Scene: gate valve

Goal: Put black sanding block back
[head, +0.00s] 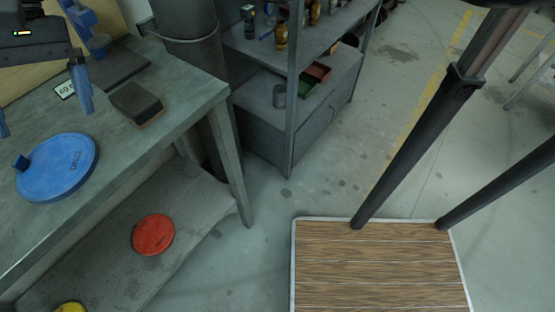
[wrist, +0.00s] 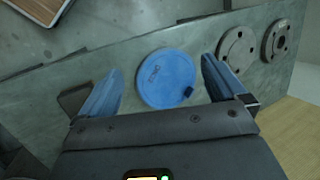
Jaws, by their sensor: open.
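The black sanding block (head: 137,103) lies flat on the grey workbench (head: 185,98), near its right end. It has a dark top and a thin brownish lower edge. In the wrist view the block (wrist: 72,101) shows at the left, partly hidden behind a finger. My gripper (head: 42,116) is at the upper left, above the bench, left of the block. Its blue fingers are spread apart with nothing between them; in the wrist view the gripper (wrist: 161,66) faces the bench top. A dark flat plate (head: 118,66) lies behind the block, beside a white label (head: 64,90) that seems to read 60.
A blue disc (head: 58,168) with a small knob lies on the bench. Grey flanges (wrist: 238,46) lie farther along. A red disc (head: 153,235) is on the lower shelf. A metal shelf unit (head: 290,100) and a wooden-topped platform (head: 380,265) stand to the right.

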